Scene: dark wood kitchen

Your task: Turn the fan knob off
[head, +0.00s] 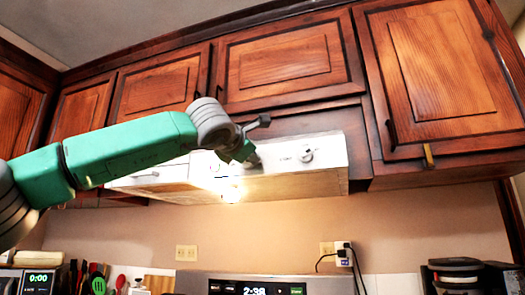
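The white range hood (325,149) hangs under the dark wood cabinets. A round knob (307,155) shows on the right part of its front panel, with small markings beside it. My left arm reaches in from the left across the hood. My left gripper (252,157) is at the middle of the front panel, left of that knob and apart from it. Its dark tip overlaps the panel there; I cannot tell whether it touches. Its fingers are too small and partly hidden to show open or shut. Whatever lies behind the gripper is hidden. My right gripper is out of view.
Cabinet doors (290,63) with dark handles are close above the hood. A bright lamp (232,190) glows under it. Below are a stove display (255,290), a microwave (38,279), utensils (98,282) and a wall outlet (343,256) with plugs.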

